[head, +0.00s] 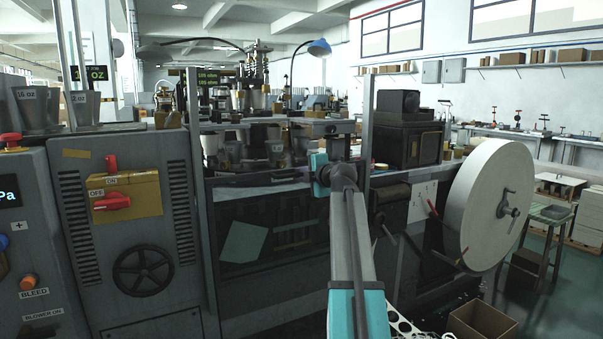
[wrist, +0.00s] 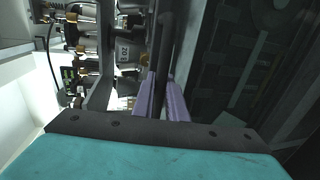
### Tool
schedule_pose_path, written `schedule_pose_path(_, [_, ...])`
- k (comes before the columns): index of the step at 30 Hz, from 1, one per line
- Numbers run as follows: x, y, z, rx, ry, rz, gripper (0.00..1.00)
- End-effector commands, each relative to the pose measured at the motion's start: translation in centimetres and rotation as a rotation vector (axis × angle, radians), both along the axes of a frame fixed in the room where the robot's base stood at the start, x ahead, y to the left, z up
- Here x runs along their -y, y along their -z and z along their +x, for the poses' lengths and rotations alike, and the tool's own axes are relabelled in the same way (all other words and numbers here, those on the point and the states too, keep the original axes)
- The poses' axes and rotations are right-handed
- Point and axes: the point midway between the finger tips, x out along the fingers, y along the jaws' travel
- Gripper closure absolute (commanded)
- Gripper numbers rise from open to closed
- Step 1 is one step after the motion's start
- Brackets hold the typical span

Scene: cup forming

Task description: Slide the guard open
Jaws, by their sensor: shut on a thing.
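The guard (head: 285,215) is a dark see-through panel in a metal frame on the front of the forming machine, left of my arm in the head view. Above its top edge, cups and tooling show uncovered. In the wrist view the dark panel (wrist: 235,75) fills the right side. My gripper (wrist: 162,98) has its purple fingers closed around a dark bar, the guard's handle (wrist: 168,35), which runs up between them. In the head view my arm hides the fingers and the handle; only the teal gripper body shows at the panel's right end.
A large white paper roll (head: 485,205) stands right of my arm. A grey cabinet with a red switch (head: 112,202) and a handwheel (head: 142,271) is at the left. A cardboard box (head: 482,325) sits low at the right. Upright posts flank the guard.

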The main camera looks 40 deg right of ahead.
Motion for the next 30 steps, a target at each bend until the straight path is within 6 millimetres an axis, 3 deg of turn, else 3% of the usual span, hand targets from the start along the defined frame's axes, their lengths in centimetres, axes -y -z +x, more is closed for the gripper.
schedule_pose_path(1, [0.0, 1.5, -0.1, -0.002, 0.0, 0.0, 1.0])
schedule_pose_path(3, [0.0, 2.5, -0.1, -0.002, 0.0, 0.0, 1.0])
schedule_pose_path(12, [0.0, 5.4, -0.1, -0.002, 0.0, 0.001, 1.0])
schedule_pose_path(29, [0.0, 6.0, 0.0, -0.002, 0.0, 0.0, 1.0])
schedule_pose_path(30, [0.0, 5.9, 0.0, -0.002, 0.0, 0.0, 0.84])
